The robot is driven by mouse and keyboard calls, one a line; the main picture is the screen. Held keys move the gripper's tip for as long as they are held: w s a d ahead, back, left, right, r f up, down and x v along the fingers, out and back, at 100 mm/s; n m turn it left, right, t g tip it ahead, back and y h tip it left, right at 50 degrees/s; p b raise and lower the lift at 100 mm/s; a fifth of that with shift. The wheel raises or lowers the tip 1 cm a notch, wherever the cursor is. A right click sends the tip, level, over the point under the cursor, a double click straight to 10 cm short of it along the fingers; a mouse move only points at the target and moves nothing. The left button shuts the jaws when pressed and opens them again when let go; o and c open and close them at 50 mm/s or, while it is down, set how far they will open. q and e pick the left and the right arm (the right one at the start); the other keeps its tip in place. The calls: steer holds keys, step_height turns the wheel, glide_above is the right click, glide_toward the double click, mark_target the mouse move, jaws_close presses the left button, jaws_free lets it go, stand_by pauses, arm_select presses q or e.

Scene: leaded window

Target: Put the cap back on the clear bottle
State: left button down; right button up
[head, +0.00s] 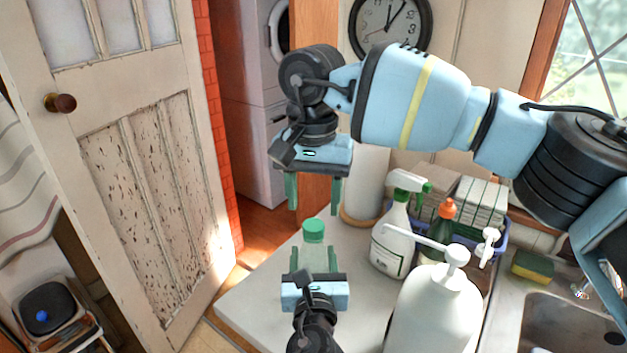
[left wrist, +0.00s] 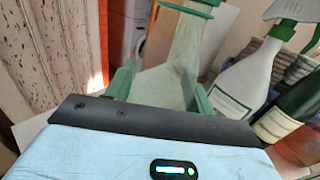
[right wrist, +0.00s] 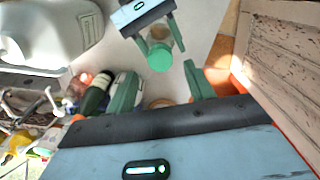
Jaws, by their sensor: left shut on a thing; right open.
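The clear bottle (head: 314,257) stands upright over the near end of the worktop, its body between the fingers of my left gripper (head: 313,264), which is shut on it. The green cap (head: 314,226) is at the top of the bottle, over its mouth. It also shows in the right wrist view (right wrist: 159,57) and at the top edge of the left wrist view (left wrist: 184,10). I cannot tell whether it is screwed down. My right gripper (head: 313,208) is open and empty, fingers pointing down, just above the cap and apart from it.
A white spray bottle (head: 389,240), a dark green bottle with an orange top (head: 438,238) and a large white pump bottle (head: 434,312) stand right of the bottle. A paper roll (head: 366,185) is behind. A sink (head: 570,325) is at right. The worktop (head: 262,285) left of the bottle is clear.

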mark_target(314, 224)
steer(key=shift+f, duration=2.35)
